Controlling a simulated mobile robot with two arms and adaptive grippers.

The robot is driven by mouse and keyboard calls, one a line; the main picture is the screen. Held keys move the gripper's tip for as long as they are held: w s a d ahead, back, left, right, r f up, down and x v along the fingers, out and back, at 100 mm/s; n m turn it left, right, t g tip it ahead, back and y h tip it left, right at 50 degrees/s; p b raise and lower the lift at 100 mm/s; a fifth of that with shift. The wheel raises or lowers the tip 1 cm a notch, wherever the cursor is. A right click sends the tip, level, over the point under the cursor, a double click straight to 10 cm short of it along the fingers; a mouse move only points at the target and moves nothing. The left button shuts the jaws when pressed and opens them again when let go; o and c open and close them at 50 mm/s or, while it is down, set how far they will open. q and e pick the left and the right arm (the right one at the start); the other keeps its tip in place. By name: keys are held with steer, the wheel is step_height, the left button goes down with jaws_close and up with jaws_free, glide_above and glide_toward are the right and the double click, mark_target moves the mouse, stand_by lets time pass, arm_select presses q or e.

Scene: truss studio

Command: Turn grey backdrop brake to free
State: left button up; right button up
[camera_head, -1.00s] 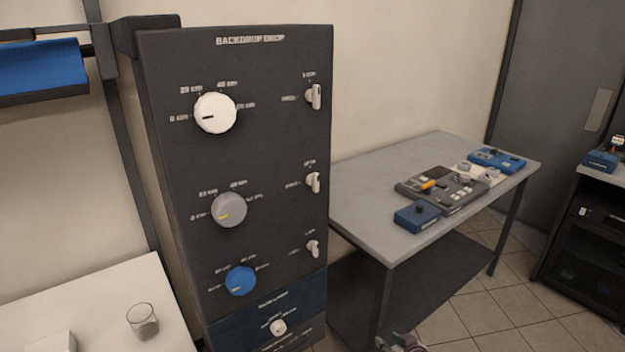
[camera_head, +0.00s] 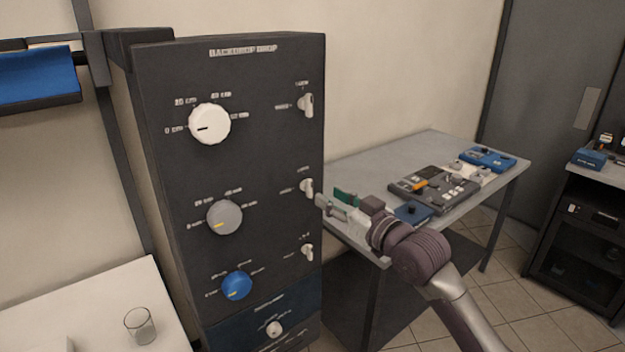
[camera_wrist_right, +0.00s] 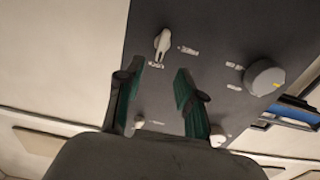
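The grey backdrop brake (camera_head: 306,188) is a small white lever in the middle row of the dark panel. It stands roughly upright, with one label above and one to its left. The grey dial (camera_head: 225,217) is to its left. My right gripper (camera_head: 333,199) is just right of the brake, apart from it. In the right wrist view the gripper (camera_wrist_right: 160,82) is open and empty, with green-padded fingers. The grey brake (camera_wrist_right: 163,43) shows beyond the gap between the fingertips, with the grey dial (camera_wrist_right: 265,77) to the right. My left gripper is not in view.
White (camera_head: 210,124) and blue (camera_head: 236,286) dials sit above and below, with similar levers above (camera_head: 307,105) and below (camera_head: 307,252) the grey brake. A grey table (camera_head: 350,166) with control boxes stands right of the panel. A glass (camera_head: 140,325) is at lower left.

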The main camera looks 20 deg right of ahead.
mark_target(312, 185)
steer(key=p+x, duration=0.1)
steer(key=x, duration=0.6)
steer(key=shift+p, duration=0.35)
steer(key=shift+f, duration=0.1)
jaws_close()
